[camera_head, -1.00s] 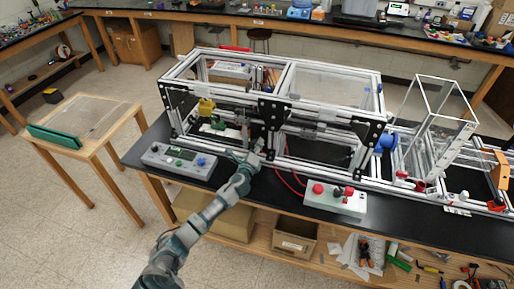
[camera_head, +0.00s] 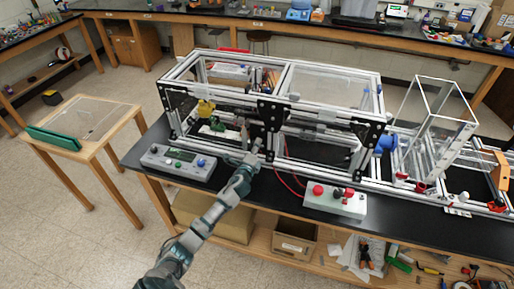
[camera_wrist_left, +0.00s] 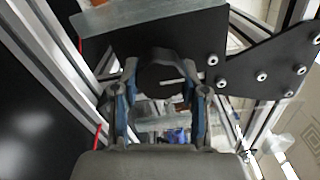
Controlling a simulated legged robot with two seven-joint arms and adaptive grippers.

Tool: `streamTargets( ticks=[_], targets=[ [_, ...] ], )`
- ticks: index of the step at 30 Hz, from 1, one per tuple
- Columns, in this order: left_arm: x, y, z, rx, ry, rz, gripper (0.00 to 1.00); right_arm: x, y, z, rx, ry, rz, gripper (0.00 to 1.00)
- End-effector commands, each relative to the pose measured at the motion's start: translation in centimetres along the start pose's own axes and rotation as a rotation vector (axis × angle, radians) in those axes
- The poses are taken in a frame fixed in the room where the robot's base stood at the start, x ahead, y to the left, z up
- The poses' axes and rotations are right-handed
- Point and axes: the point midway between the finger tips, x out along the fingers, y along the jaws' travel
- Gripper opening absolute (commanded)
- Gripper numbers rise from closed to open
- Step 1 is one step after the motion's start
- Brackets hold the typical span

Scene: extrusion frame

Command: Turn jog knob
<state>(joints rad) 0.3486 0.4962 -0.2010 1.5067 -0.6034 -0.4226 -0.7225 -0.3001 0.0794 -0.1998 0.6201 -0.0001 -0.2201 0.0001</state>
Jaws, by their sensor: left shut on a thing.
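My left gripper (camera_head: 254,154) reaches the front of the aluminium extrusion frame (camera_head: 222,84) at its middle post. In the left wrist view the gripper (camera_wrist_left: 165,78) has its two fingers on either side of a round black knob (camera_wrist_left: 164,74), closed on it. The knob bears a short white line and sits in front of a black bolted plate (camera_wrist_left: 225,45). In the head view the knob is too small and covered by the gripper to make out. My right gripper is not in view.
A grey control box (camera_head: 179,162) with a screen and knobs lies left of my arm on the black bench. A pale box with red buttons (camera_head: 335,200) lies to the right, with red cables near it. A wooden table (camera_head: 85,120) stands at the left.

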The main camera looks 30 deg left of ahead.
Motion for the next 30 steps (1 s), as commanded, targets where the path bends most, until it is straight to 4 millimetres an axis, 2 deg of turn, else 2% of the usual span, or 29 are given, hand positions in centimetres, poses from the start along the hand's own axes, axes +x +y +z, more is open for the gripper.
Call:
streamTargets(
  ticks=[3,4,5,14,17,20,30],
  targets=[
    [0.0,0.2,0.3,0.002,-0.006,0.005,0.09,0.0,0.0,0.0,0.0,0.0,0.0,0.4],
    [0.0,0.2,0.3,0.002,-0.006,0.005,0.48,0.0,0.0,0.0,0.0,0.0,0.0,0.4],
    [0.0,0.2,0.3,0.002,-0.006,0.005,0.55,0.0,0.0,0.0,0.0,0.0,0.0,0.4],
    [0.0,0.1,0.1,0.002,-0.002,0.003,0.55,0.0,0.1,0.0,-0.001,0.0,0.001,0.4],
    [-0.6,0.2,0.1,0.003,-0.001,0.004,0.55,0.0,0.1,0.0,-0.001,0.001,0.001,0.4],
    [-2.2,0.2,0.0,0.004,-0.001,0.003,0.55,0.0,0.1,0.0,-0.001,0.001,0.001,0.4],
    [-9.5,0.4,0.2,0.001,-0.001,0.005,0.55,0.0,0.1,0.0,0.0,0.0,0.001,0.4]
  ],
)
